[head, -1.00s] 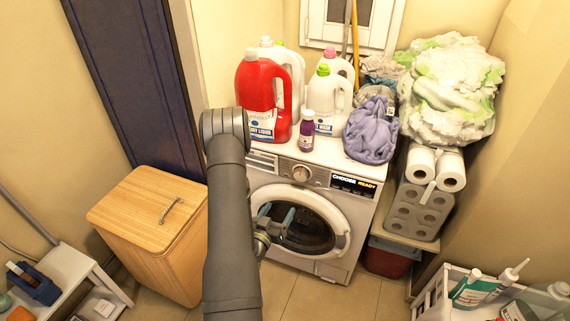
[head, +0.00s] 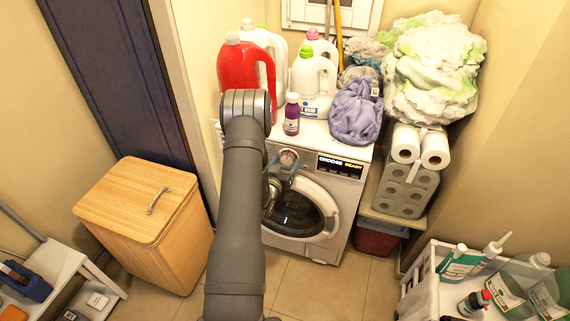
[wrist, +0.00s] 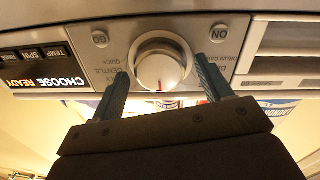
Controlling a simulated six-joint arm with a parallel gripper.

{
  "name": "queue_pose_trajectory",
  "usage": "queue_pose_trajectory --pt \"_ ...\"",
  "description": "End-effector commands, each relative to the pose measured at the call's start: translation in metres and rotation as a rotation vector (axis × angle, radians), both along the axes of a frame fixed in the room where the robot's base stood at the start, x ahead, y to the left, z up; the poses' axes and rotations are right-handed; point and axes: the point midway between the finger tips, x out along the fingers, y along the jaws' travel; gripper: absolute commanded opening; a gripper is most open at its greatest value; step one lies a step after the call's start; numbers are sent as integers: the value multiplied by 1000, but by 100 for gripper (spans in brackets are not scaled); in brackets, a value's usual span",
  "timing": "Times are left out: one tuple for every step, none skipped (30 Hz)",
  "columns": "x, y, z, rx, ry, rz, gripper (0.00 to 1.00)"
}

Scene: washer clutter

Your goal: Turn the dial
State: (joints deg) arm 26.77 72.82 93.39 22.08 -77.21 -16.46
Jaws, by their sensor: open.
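The dial (wrist: 161,68) is a round white knob with a red mark, on the washer's front panel. It shows upside down in the wrist view. In the head view the dial (head: 288,158) is on the upper front of the white washer (head: 345,188). My gripper (wrist: 160,75) is open, with one blue-grey finger on each side of the dial in the wrist view. I cannot tell whether the fingers touch it. In the head view my gripper (head: 281,172) is just below and in front of the dial, partly hidden by my arm.
On the washer top stand a red bottle (head: 238,68), white bottles (head: 313,85), a small purple bottle (head: 291,115) and purple cloth (head: 356,112). A wooden hamper (head: 150,220) stands left. Paper rolls (head: 408,180) are at right. The floor in front is clear.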

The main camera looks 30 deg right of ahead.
Motion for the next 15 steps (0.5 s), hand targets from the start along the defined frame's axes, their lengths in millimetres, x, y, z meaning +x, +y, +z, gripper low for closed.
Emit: queue_pose_trajectory --pt "0 -1 0 1 1 0 72" --pt "1 -1 0 1 1 0 72" --pt "1 -1 0 1 1 0 72" --pt "1 -1 0 1 1 0 72" --pt "1 -1 0 1 1 0 72" --pt "1 -1 0 1 1 0 72" --pt "1 -1 0 1 1 0 72" --pt "1 -1 0 1 1 0 70" --pt "1 -1 0 1 1 0 62" --pt "1 -1 0 1 1 0 56" --pt "0 -1 0 1 1 0 50" --pt "0 -1 0 1 1 0 42" --pt "0 -1 0 1 1 0 36" --pt "0 -1 0 1 1 0 30" --pt "0 -1 0 1 1 0 27"
